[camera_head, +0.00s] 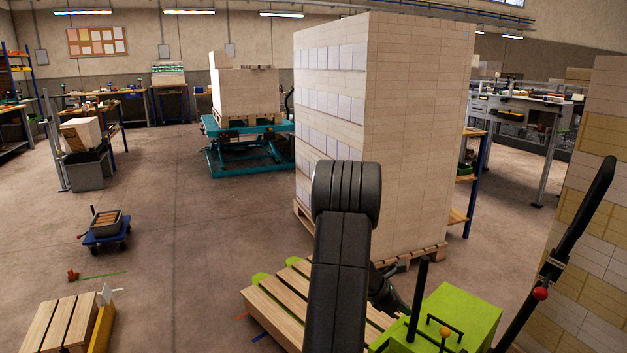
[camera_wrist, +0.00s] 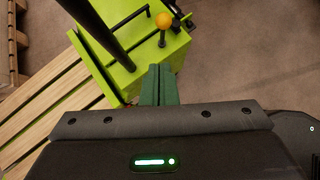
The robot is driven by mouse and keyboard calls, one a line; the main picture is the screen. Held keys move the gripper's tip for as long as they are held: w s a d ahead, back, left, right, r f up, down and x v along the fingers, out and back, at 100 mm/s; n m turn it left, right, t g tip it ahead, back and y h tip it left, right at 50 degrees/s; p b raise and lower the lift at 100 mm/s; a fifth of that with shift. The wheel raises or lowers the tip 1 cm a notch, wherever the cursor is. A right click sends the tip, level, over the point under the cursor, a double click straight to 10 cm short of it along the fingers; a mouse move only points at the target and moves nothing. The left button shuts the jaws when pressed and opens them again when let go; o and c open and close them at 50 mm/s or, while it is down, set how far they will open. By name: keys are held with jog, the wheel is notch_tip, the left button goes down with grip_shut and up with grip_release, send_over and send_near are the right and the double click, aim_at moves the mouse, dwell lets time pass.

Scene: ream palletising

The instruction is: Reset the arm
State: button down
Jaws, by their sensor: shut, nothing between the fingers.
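My arm rises in the lower middle of the head view, with its dark rounded joint in front of the tall ream stack. Beyond the fingertips is a lime-green pallet jack body (camera_wrist: 165,55) with a black handle post and an orange knob. The jack (camera_head: 458,312) also shows at the lower right of the head view.
A tall ream stack (camera_head: 420,130) stands on a pallet behind my arm. Another stack (camera_head: 590,200) is at the right edge. A teal lift table (camera_head: 245,150) stands farther back. Open floor (camera_head: 200,240) lies to the left.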

jog(key=b, duration=0.1)
send_near(442, 330)
notch_tip(442, 330, down, 4)
jog(key=d, duration=0.2)
jog(key=w+d, duration=0.1)
jog(key=d, duration=0.1)
jog(key=shift+d+f+p, duration=0.15)
jog(key=shift+f+p, duration=0.05)
jog(key=shift+p, duration=0.1)
jog(key=s+a+f+t+h+b, duration=0.1)
jog(key=s+a+f+h+b, duration=0.1)
jog(key=b, duration=0.7)
jog(key=s+a+f+m+t+h+b, duration=0.1)
jog(key=s+a+f+t+h+b, duration=0.1)
jog(key=a+f+b, duration=0.5)
jog(key=shift+s+a+f+m+h+b, duration=0.3)
jog(key=shift+s+a+h+b, duration=0.2)
jog(key=shift+s+a+b, duration=0.65)
jog(key=shift+w+d+r, duration=0.1)
jog(key=shift+w+r, duration=0.05)
